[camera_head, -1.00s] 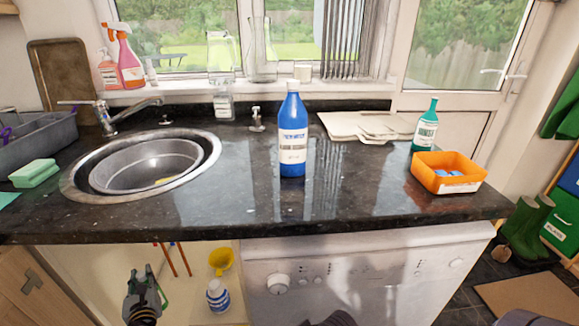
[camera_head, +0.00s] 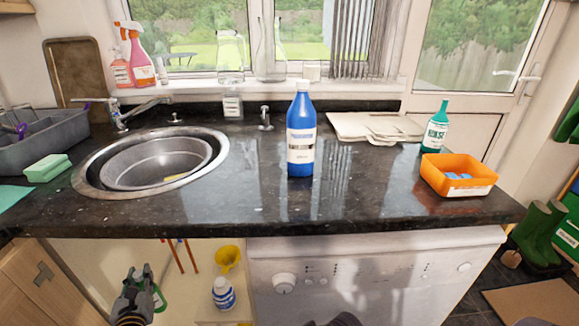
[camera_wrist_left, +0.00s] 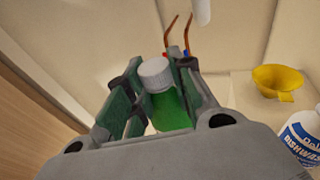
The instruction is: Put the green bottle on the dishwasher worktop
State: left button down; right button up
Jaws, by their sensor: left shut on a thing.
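The green bottle (camera_wrist_left: 170,112) has a pale ribbed cap and stands between the fingers of my left gripper (camera_wrist_left: 150,98) in the left wrist view. In the head view my left gripper (camera_head: 140,280) is low at the left, in front of the open space under the sink. A bit of the green bottle (camera_head: 159,298) shows beside its fingers; the rest is hidden. The gripper is shut on the bottle, below counter height. The dishwasher worktop (camera_head: 395,205) is dark granite above the white dishwasher (camera_head: 370,275).
On the counter stand a blue bottle (camera_head: 301,130), a teal bottle (camera_head: 436,132), an orange tray (camera_head: 455,188) and pale boards (camera_head: 375,126). The sink (camera_head: 158,163) is left.

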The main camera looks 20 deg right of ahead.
aim_at(361, 171)
jog(key=k, duration=0.2)
jog(key=k+u, duration=0.2)
jog(key=u, duration=0.2)
jog(key=k+l+u, duration=0.15)
jog(key=k+z, duration=0.4)
jog(key=z, duration=0.4)
jog(key=k+l+z, duration=0.1)
jog(key=z, duration=0.4)
jog(key=k+z, duration=0.1)
jog(key=z, duration=0.35)
jog(key=l+z, duration=0.2)
jog(key=z, duration=0.3)
